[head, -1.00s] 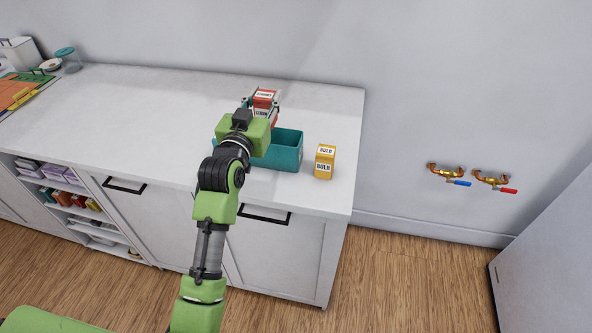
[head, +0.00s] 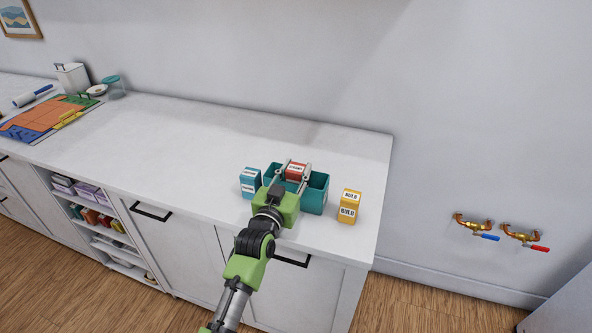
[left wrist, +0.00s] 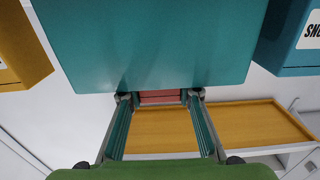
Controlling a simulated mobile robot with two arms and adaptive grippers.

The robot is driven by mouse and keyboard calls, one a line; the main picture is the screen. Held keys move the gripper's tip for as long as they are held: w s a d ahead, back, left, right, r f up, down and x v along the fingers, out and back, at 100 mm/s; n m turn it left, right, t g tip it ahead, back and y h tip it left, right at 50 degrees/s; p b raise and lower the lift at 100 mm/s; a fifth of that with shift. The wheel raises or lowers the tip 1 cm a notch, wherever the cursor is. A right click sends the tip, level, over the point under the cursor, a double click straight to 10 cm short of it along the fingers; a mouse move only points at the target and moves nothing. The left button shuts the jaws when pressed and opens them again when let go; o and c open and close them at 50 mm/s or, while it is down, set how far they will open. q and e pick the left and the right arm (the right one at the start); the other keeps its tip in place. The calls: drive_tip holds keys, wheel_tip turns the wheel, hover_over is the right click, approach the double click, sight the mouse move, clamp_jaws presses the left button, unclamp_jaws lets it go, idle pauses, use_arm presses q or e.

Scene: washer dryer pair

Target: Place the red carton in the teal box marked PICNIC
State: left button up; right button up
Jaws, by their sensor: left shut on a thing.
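The red carton (head: 296,171) with a white label is held between the fingers of my left gripper (head: 295,174). In the head view its top shows above the teal box (head: 316,198); its lower part is hidden, so how deep it sits is unclear. A strip of the red carton (left wrist: 160,97) shows between the fingers in the left wrist view, with the box's teal wall (left wrist: 145,45) filling the upper middle. My gripper partly covers the box's front, and I see no PICNIC mark. My right gripper is not in view.
A teal-blue carton (head: 250,183) stands close to the box's left. A yellow carton (head: 349,206) labelled BULB stands to its right, near the counter's right end. The white counter (head: 190,145) is clear behind and left. Brass taps (head: 473,226) are on the wall.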

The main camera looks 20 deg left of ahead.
use_arm(q)
drive_tip(key=shift+f+b, duration=0.35)
drive_tip(key=shift+f, duration=0.25)
drive_tip(key=shift+s, duration=0.1)
drive_tip(key=o, duration=1.1)
drive_tip(key=shift+f, duration=0.1)
